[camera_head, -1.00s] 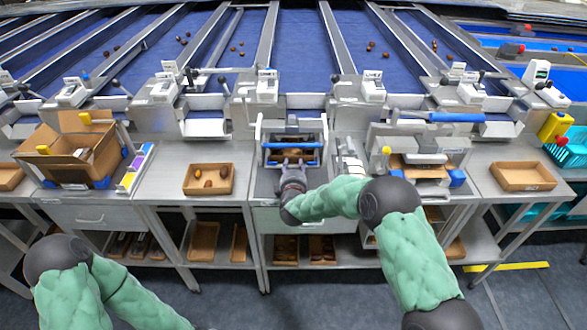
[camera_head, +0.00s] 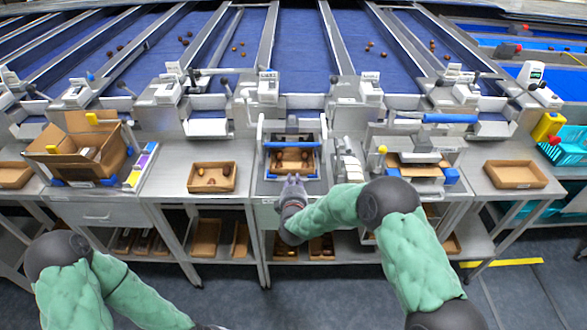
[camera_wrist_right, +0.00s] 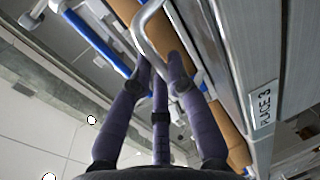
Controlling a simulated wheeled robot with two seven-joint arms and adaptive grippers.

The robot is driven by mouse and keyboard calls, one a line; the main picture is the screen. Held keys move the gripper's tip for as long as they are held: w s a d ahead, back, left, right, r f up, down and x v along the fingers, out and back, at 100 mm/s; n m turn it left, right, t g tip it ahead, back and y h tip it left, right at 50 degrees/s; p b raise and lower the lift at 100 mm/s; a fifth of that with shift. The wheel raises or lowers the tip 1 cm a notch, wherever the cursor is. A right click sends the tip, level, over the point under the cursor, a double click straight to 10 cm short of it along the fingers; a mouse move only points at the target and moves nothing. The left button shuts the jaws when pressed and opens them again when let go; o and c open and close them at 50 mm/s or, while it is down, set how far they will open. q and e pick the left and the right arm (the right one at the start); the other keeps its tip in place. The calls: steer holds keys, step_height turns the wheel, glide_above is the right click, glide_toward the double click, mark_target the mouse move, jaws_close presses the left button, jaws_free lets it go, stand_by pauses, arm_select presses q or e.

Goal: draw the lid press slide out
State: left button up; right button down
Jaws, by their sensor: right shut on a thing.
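The lid press (camera_head: 260,135) stands at the middle station, a metal frame with blue bars. Its slide (camera_head: 292,178) lies low in the frame, with a brown tray (camera_head: 292,155) of dates showing behind its blue front bar. My right gripper (camera_head: 294,180) is at the front of the slide. In the right wrist view, my gripper's dark fingers (camera_wrist_right: 162,75) close around a bent silver handle (camera_wrist_right: 147,42), beside blue bars and brown tray edges. The fingers hide part of the handle. My left arm is at the lower left, its gripper out of the picture.
A shallow tray with dates (camera_head: 212,188) sits on the bench to the left, and an open carton (camera_head: 60,165) farther left. Another machine with a blue roller (camera_head: 450,118) stands close on the right. An empty tray (camera_head: 515,182) lies farther right. Floor shows in front.

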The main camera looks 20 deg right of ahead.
steer(key=f+p+v, duration=0.1)
steer(key=p+v, duration=0.1)
steer(key=v, duration=0.6)
steer(key=shift+s+f, duration=0.35)
steer(key=shift+f, duration=0.15)
steer(key=shift+a, duration=0.15)
steer(key=c, duration=1.2)
jaws_free()
steer(key=shift+s, duration=0.15)
steer(key=shift+r, duration=0.1)
